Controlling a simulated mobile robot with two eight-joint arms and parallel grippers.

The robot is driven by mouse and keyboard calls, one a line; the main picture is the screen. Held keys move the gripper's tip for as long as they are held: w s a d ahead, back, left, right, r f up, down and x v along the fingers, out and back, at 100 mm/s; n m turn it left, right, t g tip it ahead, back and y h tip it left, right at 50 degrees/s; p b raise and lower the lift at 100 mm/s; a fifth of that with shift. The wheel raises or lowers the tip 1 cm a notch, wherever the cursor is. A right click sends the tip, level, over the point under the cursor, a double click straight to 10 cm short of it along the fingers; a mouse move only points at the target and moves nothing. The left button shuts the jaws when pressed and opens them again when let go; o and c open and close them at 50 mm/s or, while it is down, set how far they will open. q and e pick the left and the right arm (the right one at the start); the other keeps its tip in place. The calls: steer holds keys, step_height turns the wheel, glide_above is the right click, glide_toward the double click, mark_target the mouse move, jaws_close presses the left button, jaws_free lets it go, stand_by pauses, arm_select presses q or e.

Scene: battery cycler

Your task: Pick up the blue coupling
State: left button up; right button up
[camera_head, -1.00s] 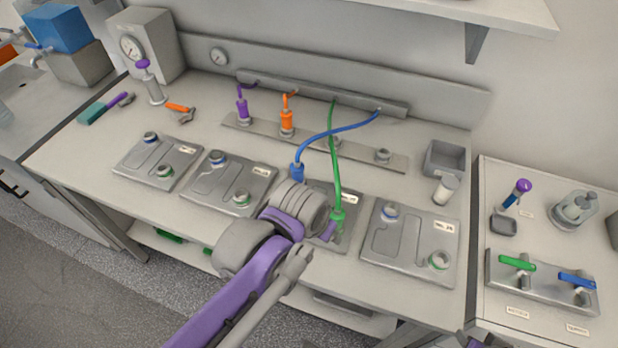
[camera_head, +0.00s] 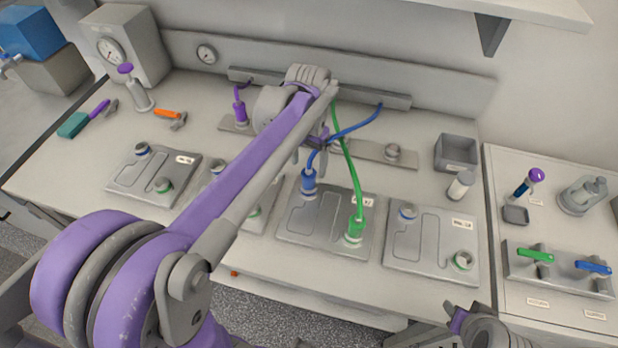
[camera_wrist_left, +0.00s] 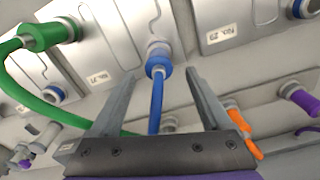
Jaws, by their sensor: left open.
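The blue coupling (camera_head: 308,182) stands upright on the blue port at the back left of the third plate (camera_head: 285,228), with its blue hose rising from it. In the left wrist view the blue coupling (camera_wrist_left: 157,60) shows just beyond and between the fingertips. My left gripper (camera_head: 312,150) is open and empty, above and just behind the coupling, reaching down over the blue hose. In the left wrist view the open fingers (camera_wrist_left: 160,78) straddle the blue hose (camera_wrist_left: 156,105) without visible contact. Part of my right arm shows at the bottom right; its fingers cannot be made out.
The green coupling (camera_head: 354,229) with its green hose (camera_head: 350,165) stands on the same plate, close to the right. A purple coupling (camera_head: 240,112) is parked on the rear rail. A plate (camera_head: 425,255) lies to the right.

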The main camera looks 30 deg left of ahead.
mark_target(308, 176)
arm_select(q)
step_height(308, 176, down, 5)
steer(key=shift+s+d+f, duration=0.1)
steer(key=shift+s+f, duration=0.05)
jaws_close()
stand_by(0.5)
